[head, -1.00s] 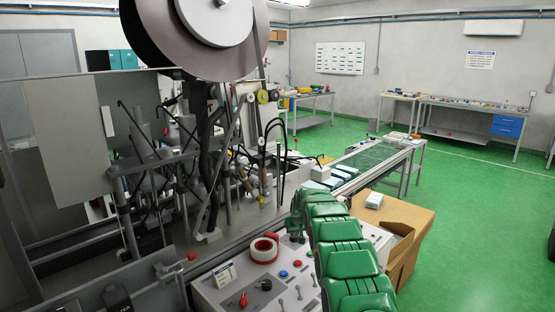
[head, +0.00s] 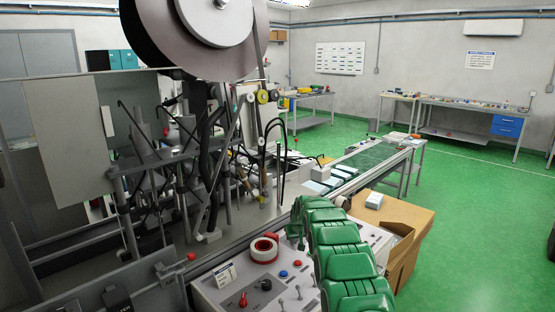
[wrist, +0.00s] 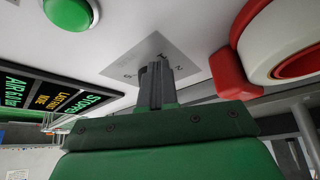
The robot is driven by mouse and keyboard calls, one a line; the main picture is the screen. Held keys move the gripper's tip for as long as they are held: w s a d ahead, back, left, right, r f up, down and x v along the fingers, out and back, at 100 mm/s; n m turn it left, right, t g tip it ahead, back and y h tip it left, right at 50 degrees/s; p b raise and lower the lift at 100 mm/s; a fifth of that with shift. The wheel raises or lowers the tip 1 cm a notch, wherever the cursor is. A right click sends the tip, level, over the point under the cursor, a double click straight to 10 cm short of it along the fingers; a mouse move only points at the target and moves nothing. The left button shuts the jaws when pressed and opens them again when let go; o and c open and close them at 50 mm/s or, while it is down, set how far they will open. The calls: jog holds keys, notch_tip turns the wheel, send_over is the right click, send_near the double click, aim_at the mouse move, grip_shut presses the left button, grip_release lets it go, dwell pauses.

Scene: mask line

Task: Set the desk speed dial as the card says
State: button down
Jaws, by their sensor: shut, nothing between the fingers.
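My gripper (wrist: 156,85) is shut and empty in the wrist view. Its fingertips are in front of a pale scale plate (wrist: 125,66) with small digits on it, one of them a 2. The fingers hide the middle of the plate, so no knob or pointer shows there, and I cannot tell whether they touch it.
A red-and-white roll (head: 264,249) lies on the desk, close beside the fingers in the wrist view (wrist: 234,62). A green button (wrist: 69,12) and a dark display (wrist: 55,92) reading STOPPED are near. A red knob (head: 243,300), black knob (head: 266,284) and levers face front.

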jog(key=shift+d, duration=0.75)
jog(key=shift+w+d, duration=0.4)
jog(key=shift+d, duration=0.2)
dwell(0.4)
jog(key=shift+s, duration=0.1)
jog(key=shift+s+d, duration=0.2)
jog(key=shift+s, duration=0.1)
notch_tip(320, 180, up, 6)
dwell(0.8)
jog(key=shift+a+f, duration=0.5)
jog(key=shift+f, duration=0.5)
jog(key=shift+a+f, duration=0.55)
jog(key=shift+f, duration=0.5)
jog(key=shift+a+f, duration=0.5)
jog(key=shift+f, duration=0.5)
